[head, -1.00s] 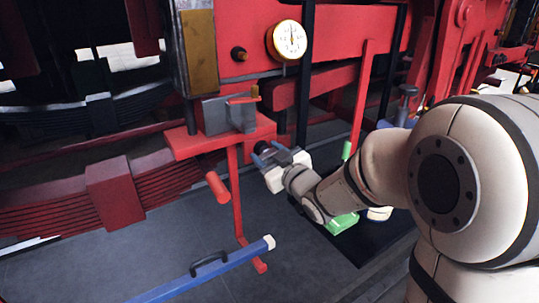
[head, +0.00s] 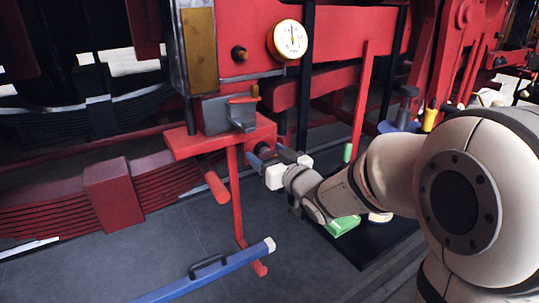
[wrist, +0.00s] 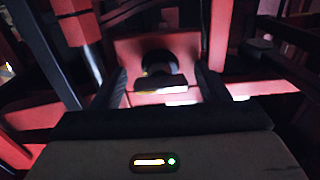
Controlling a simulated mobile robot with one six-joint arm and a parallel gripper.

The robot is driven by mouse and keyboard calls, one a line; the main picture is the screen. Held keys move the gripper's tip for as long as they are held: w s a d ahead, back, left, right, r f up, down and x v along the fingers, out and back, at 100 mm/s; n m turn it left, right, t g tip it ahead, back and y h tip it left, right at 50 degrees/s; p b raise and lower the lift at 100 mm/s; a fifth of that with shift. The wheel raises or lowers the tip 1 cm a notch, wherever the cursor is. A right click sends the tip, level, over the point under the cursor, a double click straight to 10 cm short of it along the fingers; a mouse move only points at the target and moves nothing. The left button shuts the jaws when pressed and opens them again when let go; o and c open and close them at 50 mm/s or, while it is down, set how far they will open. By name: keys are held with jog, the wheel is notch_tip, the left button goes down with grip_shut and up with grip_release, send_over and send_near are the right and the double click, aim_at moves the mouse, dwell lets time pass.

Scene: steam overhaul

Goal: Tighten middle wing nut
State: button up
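A dark round part with a flat crosspiece, apparently the wing nut (wrist: 160,83), sits in front of a red plate in the wrist view. I cannot tell if it is the middle one; no other wing nut is clear. My gripper (wrist: 161,87) is open, with one dark finger to each side of this part and gaps visible between. In the head view my gripper (head: 269,156) is just below the right end of a red bracket (head: 200,143). The nut is mostly hidden there, and contact cannot be told.
A round gauge (head: 288,40) is above on the red frame. A red handle (head: 217,187) and upright red rod (head: 237,200) stand left of my gripper. A blue bar (head: 215,274) lies in front. A dark mat (head: 375,245) with a green item (head: 342,225) lies below my arm.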

jog(key=v, duration=0.7)
jog(key=shift+s+d+b, duration=0.25)
jog(key=shift+s+b, duration=0.1)
jog(key=s+d+f+m+g+h+p, duration=0.1)
jog(key=s+d+f+m+g+h, duration=0.15)
jog(key=d+h, duration=0.3)
jog(key=s+d+f+m+g+h+p, duration=0.1)
jog(key=s+d+f+m+g+h, duration=0.15)
jog(key=d+h, duration=0.35)
jog(key=s+f+g, duration=0.1)
jog(key=s+g, duration=0.2)
jog(key=s, duration=0.4)
jog(key=s+d+f+m+g+y, duration=0.1)
jog(key=s+g, duration=0.3)
jog(key=s, duration=0.4)
jog(key=shift+s+d+f+m+p, duration=0.2)
jog(key=shift+d+f+m+p, duration=0.15)
jog(key=shift+f, duration=0.45)
jog(key=shift+y, duration=0.25)
